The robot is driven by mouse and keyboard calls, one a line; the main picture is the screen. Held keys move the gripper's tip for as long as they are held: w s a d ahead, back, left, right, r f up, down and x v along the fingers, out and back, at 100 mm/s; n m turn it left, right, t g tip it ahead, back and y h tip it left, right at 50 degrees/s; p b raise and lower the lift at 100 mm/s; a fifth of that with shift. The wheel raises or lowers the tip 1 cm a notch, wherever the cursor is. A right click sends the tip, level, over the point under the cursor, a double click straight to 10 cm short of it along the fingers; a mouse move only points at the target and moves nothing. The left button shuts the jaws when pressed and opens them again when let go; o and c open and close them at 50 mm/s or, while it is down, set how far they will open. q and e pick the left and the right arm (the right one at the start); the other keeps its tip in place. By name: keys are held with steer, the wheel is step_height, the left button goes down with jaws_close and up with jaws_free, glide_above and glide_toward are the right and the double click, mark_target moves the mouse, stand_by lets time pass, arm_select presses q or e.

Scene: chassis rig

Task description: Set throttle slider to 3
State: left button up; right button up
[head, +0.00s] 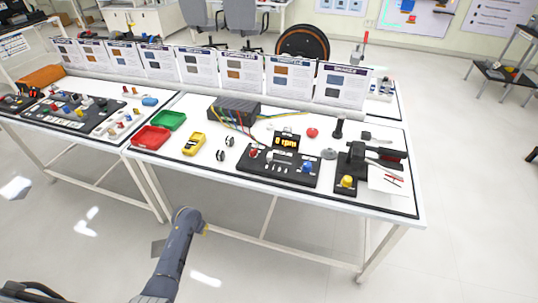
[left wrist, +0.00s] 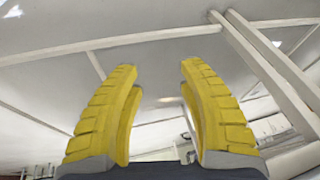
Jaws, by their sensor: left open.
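The black control panel (head: 262,172) lies on the front of the white table, with a display (head: 286,142) reading "0 rpm". It carries a red knob (head: 253,152), a blue knob (head: 307,167) and small controls between them. The throttle slider is too small to pick out, and its setting cannot be read. My left arm reaches up from the bottom of the head view, short of the table's front edge; its gripper is mostly hidden there. In the left wrist view my left gripper (left wrist: 160,72) has two yellow fingers apart, with nothing between them. My right gripper is not in view.
A yellow meter (head: 194,143), red tray (head: 151,138) and green tray (head: 169,120) are left of the panel. A black clamp-like rig (head: 358,158) stands right. A dark box with wires (head: 234,107) is behind. Floor before the table is clear.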

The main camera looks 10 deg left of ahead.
arm_select(q)
steer(key=shift+n+t, duration=0.5)
steer(key=shift+n, duration=0.1)
steer(key=w+r, duration=0.4)
steer(key=r, duration=0.4)
steer(key=w+r, duration=0.4)
steer(key=r, duration=0.3)
steer(key=w+a+r, duration=0.1)
steer(key=w+r, duration=0.3)
steer(key=r, duration=0.4)
steer(key=shift+w+r, duration=0.35)
steer(key=shift+w, duration=0.05)
steer(key=m+h, duration=0.2)
steer(key=h, duration=0.1)
glide_toward(270, 154)
steer(key=x, duration=1)
steer(key=shift+w+f, duration=0.15)
steer(key=shift+w, duration=0.05)
jaws_close()
